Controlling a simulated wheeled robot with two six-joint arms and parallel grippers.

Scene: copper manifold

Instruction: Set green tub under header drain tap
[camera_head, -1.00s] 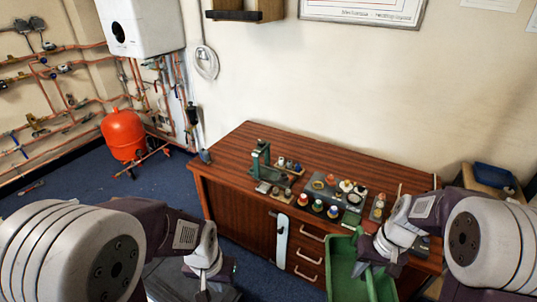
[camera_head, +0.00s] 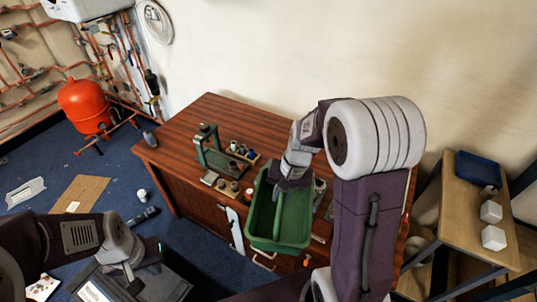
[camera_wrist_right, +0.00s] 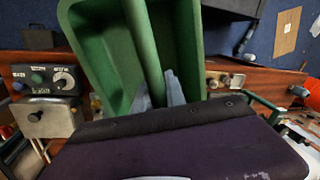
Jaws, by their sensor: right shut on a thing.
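The green tub (camera_head: 262,222) hangs over the front edge of the wooden bench, in front of its drawers. My right gripper (camera_head: 281,190) is shut on the tub's green bar handle, and its grey fingertips (camera_wrist_right: 159,90) sit on either side of the handle in the right wrist view. The tub's inside (camera_wrist_right: 95,45) looks empty where it shows. My left gripper (camera_head: 128,272) is low at the left, near a dark box; its jaws are too small to judge. Copper pipework (camera_head: 35,75) with several valves is on the far left wall; I cannot tell which is the header drain tap.
The wooden bench (camera_head: 185,125) carries a green stand (camera_head: 210,150) and small jars. A red vessel (camera_head: 86,106) stands on the blue floor by the pipes. Cardboard (camera_head: 82,193) and a small can (camera_head: 143,195) lie on the floor. A shelf unit (camera_head: 455,215) stands right.

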